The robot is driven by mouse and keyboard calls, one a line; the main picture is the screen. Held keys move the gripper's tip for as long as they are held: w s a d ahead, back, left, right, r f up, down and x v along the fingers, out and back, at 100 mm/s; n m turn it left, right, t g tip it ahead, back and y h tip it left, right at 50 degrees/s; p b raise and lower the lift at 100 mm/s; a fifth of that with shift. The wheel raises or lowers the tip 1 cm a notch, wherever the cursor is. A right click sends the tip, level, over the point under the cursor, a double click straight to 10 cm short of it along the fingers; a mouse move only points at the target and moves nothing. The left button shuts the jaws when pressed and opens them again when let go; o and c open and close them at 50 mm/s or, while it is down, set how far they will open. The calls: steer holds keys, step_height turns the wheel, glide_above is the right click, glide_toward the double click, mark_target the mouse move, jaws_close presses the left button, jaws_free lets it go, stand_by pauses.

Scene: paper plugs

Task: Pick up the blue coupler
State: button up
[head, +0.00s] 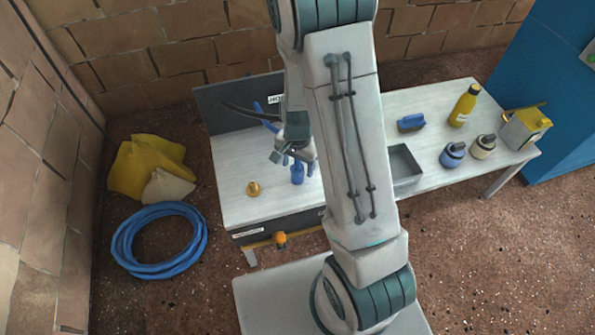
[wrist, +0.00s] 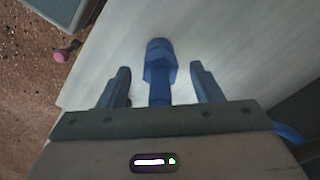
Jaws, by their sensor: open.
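The blue coupler (head: 298,174) stands upright on the left part of the pale workbench, just below my gripper (head: 294,160) in the head view. In the wrist view the coupler (wrist: 160,63) has a hexagonal body and a narrower stem. My gripper (wrist: 160,75) is open, with one finger on each side of the coupler and a visible gap on both sides. The coupler's lower stem end is hidden behind the gripper body in the wrist view.
A brass fitting (head: 254,188) stands left of the coupler on the workbench (head: 237,207). A dark upright panel (head: 222,108) is behind. A grey open tray (head: 405,181), blue brush-like item (head: 411,123), yellow bottle (head: 465,105) and two jars are to the right.

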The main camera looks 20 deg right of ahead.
steer(key=shift+c, duration=0.3)
steer(key=shift+r, duration=0.1)
steer(key=c, duration=1)
